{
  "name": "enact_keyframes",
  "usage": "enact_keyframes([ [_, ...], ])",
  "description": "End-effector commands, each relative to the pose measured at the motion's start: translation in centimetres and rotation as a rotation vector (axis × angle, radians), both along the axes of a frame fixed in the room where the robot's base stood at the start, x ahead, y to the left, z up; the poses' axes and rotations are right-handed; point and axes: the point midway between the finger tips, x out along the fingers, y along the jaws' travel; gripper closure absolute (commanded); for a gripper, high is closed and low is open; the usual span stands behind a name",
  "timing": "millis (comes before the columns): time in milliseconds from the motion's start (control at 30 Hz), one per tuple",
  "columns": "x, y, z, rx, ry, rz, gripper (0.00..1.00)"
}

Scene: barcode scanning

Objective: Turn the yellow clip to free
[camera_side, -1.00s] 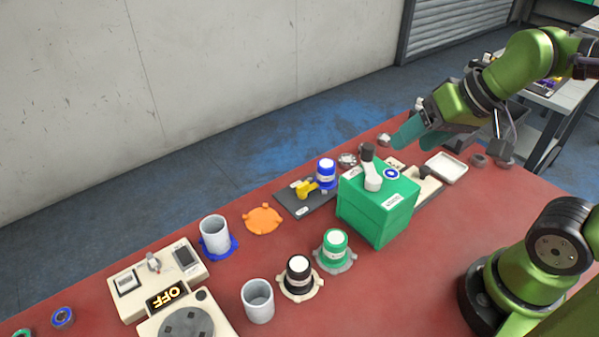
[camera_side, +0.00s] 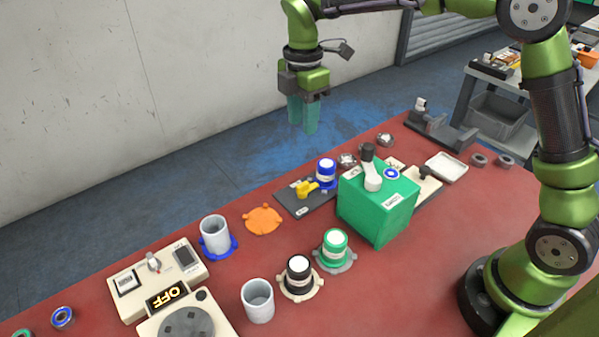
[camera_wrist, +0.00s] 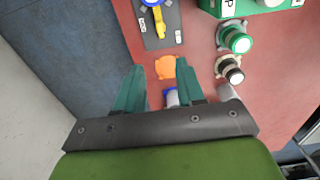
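The yellow clip (camera_side: 306,188) sits on a dark grey plate (camera_side: 290,207) with small white labels, beside a blue-and-white capped bottle (camera_side: 326,172). In the wrist view the yellow clip (camera_wrist: 159,24) lies on the plate (camera_wrist: 175,38) near the top, ahead of my fingers. My gripper (camera_side: 304,130) points down, high above the table's back edge and above the clip. Its two teal fingers are apart and empty, as the wrist view (camera_wrist: 160,72) also shows. Nothing hides the clip.
A green box (camera_side: 376,215) with a grey lever stands right of the plate. An orange lobed disc (camera_side: 262,220) lies to its left. Black (camera_side: 298,276) and green (camera_side: 335,248) bottles and grey cups stand in front. A cream device (camera_side: 158,278) is at left.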

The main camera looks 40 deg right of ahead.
Motion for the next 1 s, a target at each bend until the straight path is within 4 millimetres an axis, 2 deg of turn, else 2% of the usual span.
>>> enact_keyframes([
  [133, -0.1, 0.0, -0.8, 0.0, 0.005, 0.028, 0.62],
  [233, -0.1, -0.1, -2.3, -0.001, 0.005, 0.027, 0.62],
  [700, -0.2, 0.0, -12.4, 0.001, 0.006, 0.024, 0.62],
  [900, -0.1, 0.0, -15.5, 0.001, 0.005, 0.025, 0.62],
  [1000, -0.1, 0.0, -16.4, 0.002, 0.003, 0.024, 0.62],
])
